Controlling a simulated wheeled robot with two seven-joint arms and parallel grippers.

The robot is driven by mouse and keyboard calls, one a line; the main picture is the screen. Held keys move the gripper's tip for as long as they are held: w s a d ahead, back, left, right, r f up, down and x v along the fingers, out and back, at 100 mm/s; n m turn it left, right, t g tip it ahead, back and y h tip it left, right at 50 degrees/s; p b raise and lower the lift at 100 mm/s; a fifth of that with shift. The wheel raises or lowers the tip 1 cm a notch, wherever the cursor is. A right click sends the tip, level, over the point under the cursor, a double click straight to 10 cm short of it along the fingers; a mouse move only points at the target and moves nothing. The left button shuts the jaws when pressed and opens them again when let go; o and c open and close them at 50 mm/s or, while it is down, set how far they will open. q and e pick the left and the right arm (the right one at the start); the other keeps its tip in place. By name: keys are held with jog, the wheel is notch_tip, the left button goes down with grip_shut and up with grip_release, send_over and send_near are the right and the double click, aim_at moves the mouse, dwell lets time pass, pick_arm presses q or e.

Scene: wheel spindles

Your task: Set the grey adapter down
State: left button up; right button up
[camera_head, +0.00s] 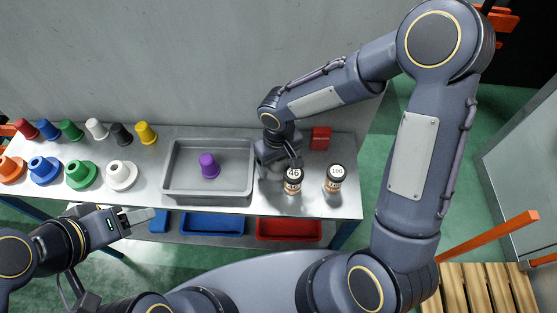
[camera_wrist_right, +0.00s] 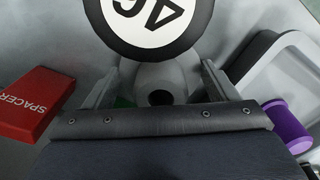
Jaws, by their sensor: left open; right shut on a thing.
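The grey adapter (camera_wrist_right: 160,82) is a round, tapered piece with a dark hole, held between the fingers of my right gripper (camera_wrist_right: 160,90) in the right wrist view. In the head view my right gripper (camera_head: 277,166) points down over the table, right of the grey tray and close beside the jar marked 46; the adapter there is mostly hidden. I cannot tell whether it touches the table. My left gripper (camera_head: 131,219) is open and empty in front of the table's front edge.
The grey tray (camera_head: 180,191) holds a purple adapter (camera_head: 209,166). The jar marked 46 (camera_head: 292,183), another jar (camera_head: 334,180) and a red spacer box (camera_head: 320,138) stand close to my right gripper. Several coloured adapters and flanged pieces (camera_head: 80,175) stand at the left.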

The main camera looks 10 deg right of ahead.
jog(key=shift+f, duration=0.15)
jog(key=o, duration=1)
